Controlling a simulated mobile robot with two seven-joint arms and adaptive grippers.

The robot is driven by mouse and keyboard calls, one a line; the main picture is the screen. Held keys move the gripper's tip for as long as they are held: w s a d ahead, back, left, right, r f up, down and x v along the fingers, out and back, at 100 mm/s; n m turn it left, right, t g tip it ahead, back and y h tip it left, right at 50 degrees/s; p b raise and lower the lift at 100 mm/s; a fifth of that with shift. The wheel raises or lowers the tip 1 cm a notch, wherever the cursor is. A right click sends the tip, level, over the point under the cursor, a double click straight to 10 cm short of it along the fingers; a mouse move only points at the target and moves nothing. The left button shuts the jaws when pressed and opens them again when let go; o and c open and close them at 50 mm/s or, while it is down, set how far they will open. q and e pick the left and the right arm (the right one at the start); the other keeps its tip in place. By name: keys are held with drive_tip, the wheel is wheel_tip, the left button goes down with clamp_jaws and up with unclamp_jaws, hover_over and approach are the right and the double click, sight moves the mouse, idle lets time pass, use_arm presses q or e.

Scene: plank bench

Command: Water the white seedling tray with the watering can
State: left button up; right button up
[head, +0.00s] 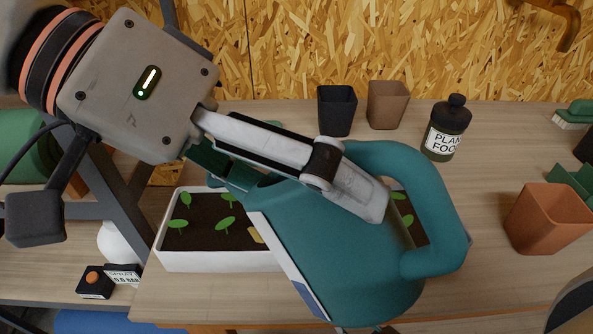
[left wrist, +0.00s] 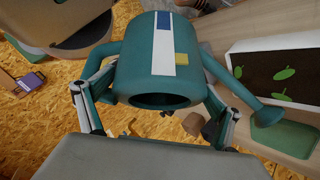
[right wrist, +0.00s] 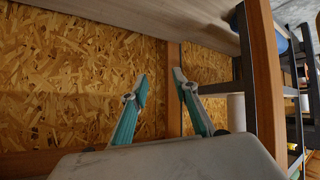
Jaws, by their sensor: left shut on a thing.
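The teal watering can (head: 345,262) is held up in front of the white seedling tray (head: 215,261) in the head view. My left gripper (head: 340,185) is shut on its body, with a finger on each side in the left wrist view. Several green seedlings stand in the tray's dark soil. My right gripper (right wrist: 160,82) is open and empty, facing a chipboard wall.
A black pot (head: 337,110), a brown pot (head: 387,105) and a plant food bottle (head: 446,130) stand behind the tray. A terracotta pot (head: 548,222) stands at the right.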

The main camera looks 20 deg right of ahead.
use_arm(q)
drive_tip(key=t+y+p, duration=0.1)
drive_tip(key=s+f+m+t+y+p, duration=0.1)
drive_tip(key=t, duration=0.1)
drive_tip(key=d+m+t+y+p, duration=0.1)
drive_tip(key=t, duration=0.1)
drive_tip(key=shift+s+f+y+p, duration=0.25)
drive_tip(key=shift+f+y+p, duration=0.05)
drive_tip(key=shift+f+y, duration=0.1)
drive_tip(key=shift+w+a+f+m+t+y, duration=0.1)
drive_tip(key=shift+w+f+m+t+y, duration=0.15)
drive_tip(key=shift+t, duration=0.25)
use_arm(e)
drive_tip(key=shift+w+a+r, duration=0.1)
drive_tip(key=shift+a+r, duration=0.1)
drive_tip(key=shift+r, duration=0.5)
drive_tip(key=shift+w+a+r, duration=0.15)
drive_tip(key=shift+r, duration=0.5)
drive_tip(key=shift+w+a+r, duration=0.1)
drive_tip(key=shift+a+r, duration=0.1)
drive_tip(key=shift+r, duration=0.5)
use_arm(q)
drive_tip(key=shift+s, duration=0.1)
use_arm(e)
drive_tip(key=shift+s+f, duration=0.25)
